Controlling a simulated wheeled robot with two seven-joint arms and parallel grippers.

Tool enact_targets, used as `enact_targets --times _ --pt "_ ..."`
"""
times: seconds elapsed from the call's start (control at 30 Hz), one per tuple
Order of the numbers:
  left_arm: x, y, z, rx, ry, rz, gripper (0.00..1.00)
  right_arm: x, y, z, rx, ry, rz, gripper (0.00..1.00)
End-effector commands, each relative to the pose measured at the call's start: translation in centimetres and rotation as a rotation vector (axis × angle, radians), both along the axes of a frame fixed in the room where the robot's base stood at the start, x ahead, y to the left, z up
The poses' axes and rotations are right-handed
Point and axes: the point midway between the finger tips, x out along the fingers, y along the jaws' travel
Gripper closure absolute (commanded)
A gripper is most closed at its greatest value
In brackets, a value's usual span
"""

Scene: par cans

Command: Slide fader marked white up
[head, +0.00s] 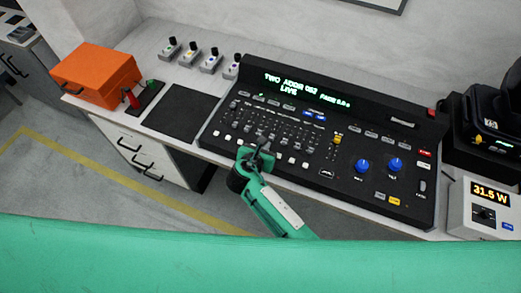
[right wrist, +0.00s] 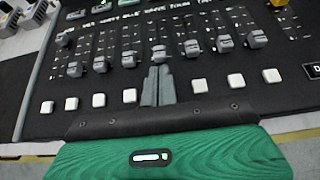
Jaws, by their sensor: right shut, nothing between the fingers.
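The black control console (head: 330,165) stands on the white bench, with a row of fader caps across its lower left. In the right wrist view the labels above the slots are small and blurred; the one that seems to read white is over the fader cap (right wrist: 159,52) straight ahead of my fingers. That cap sits low in its slot. My right gripper (right wrist: 158,82) is shut and empty, its fingertips just below this cap; I cannot tell whether they touch it. In the head view my right gripper (head: 258,155) hides part of the fader row. My left gripper is not in view.
Neighbouring fader caps (right wrist: 128,61) and (right wrist: 192,48) stand close on both sides. White square buttons (right wrist: 200,86) run below the faders. An orange box (head: 98,75) and several small knob units (head: 211,62) are at the left and back. A power meter (head: 485,208) stands at right.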

Motion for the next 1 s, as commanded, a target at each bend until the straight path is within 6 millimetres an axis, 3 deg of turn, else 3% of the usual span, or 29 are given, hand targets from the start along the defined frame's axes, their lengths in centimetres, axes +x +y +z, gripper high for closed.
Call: enact_targets --times 0.2,0.67,1.0 --pt "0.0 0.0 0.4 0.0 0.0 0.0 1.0 1.6 -0.6 -0.9 0.0 -0.001 0.0 1.0" --pt "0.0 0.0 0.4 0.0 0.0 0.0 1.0 2.2 -0.8 -1.1 0.0 -0.001 0.0 1.0" --pt "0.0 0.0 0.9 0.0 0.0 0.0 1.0 8.4 -3.0 -1.1 -0.002 -0.002 -0.002 1.0"
